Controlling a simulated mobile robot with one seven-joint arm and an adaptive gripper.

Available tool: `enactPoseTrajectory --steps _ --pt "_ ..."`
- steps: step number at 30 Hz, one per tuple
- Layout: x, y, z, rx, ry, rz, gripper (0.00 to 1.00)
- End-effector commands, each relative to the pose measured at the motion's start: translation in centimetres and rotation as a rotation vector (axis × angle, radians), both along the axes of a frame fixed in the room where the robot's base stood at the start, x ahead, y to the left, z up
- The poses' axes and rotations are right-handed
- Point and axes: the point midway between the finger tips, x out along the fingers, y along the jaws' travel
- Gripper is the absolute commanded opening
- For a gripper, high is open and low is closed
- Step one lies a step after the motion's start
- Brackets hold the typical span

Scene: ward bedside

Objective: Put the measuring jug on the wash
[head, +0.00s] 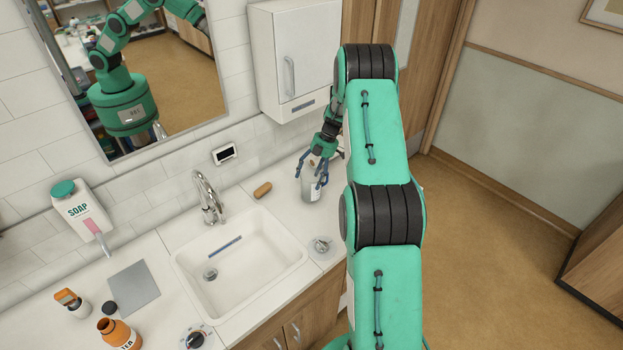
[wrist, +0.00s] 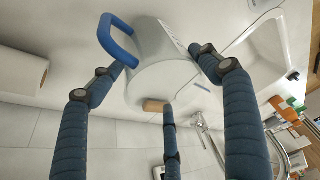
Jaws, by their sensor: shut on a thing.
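I cannot tell whether the jug touches the counter. The white wash basin (head: 285,262) is sunk in the counter, with a blue stick (head: 225,245) and a drain in it.
A chrome tap (head: 208,198) stands behind the basin. A tan oblong piece (head: 262,190) lies between tap and jug. A metal plug (head: 320,245) sits at the basin's right rim. A white cabinet (head: 293,60) hangs above. Bottles (head: 118,334) and a grey mat (head: 134,286) are left.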

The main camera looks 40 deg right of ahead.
Motion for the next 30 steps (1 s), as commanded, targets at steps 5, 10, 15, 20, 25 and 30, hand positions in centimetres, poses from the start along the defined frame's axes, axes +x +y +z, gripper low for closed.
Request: enactPoseTrajectory --steps 5,10,15,20,25,30 --pt "0.0 0.01 -1.04 0.0 0.0 -0.001 0.35" --pt "0.0 0.01 -1.11 0.0 0.0 -0.001 0.35" --pt "0.0 0.02 -1.24 0.0 0.0 -0.001 0.35" --pt "-0.01 0.02 -1.27 0.0 0.0 -0.001 0.96" --pt "-0.01 0.01 -1.26 0.0 0.0 -0.001 0.96" --pt "-0.02 0.02 -1.22 0.0 0.0 -0.001 0.96"
